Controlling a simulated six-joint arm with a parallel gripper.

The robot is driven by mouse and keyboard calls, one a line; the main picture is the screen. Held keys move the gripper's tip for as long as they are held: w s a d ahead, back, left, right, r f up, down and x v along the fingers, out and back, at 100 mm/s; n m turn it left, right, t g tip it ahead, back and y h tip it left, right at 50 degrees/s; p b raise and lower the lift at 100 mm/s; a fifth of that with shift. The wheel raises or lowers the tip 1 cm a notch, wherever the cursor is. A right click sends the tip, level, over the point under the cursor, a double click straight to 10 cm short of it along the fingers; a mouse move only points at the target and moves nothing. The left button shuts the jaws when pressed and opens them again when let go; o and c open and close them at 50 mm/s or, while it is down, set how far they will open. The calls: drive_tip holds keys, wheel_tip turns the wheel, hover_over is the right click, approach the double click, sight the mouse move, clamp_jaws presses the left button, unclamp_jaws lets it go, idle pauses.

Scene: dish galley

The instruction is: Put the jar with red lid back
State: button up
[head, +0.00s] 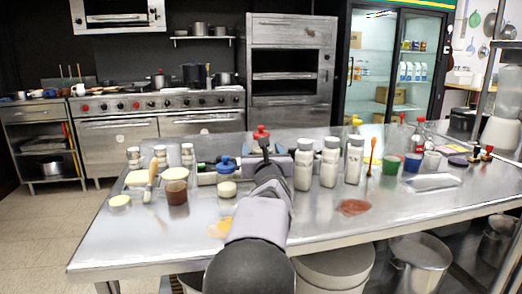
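A red lid (261,132) shows in the head view just beyond the end of my arm, near the middle of the steel table (330,228). The body of the jar under it is mostly hidden by my gripper and wrist. My gripper (266,152) reaches over the table from the front and lines up with the red lid. Its fingers are small and dark here, and I cannot tell whether they are open or shut on the jar.
Several white-filled shaker jars (329,162) with grey lids stand close to the right of my gripper. A blue-lidded jar (226,178) and a brown-filled container (176,192) stand to the left. A reddish spill (353,207) lies front right.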

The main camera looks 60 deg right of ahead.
drive_tip(key=shift+w+d, duration=0.1)
drive_tip(key=shift+d, duration=0.05)
drive_tip(key=shift+r, duration=0.1)
drive_tip(key=c, duration=1.5)
drive_tip(key=shift+r, duration=0.15)
wheel_tip(320, 180, up, 28)
drive_tip(key=p, duration=1.9)
drive_tip(key=shift+f, duration=0.2)
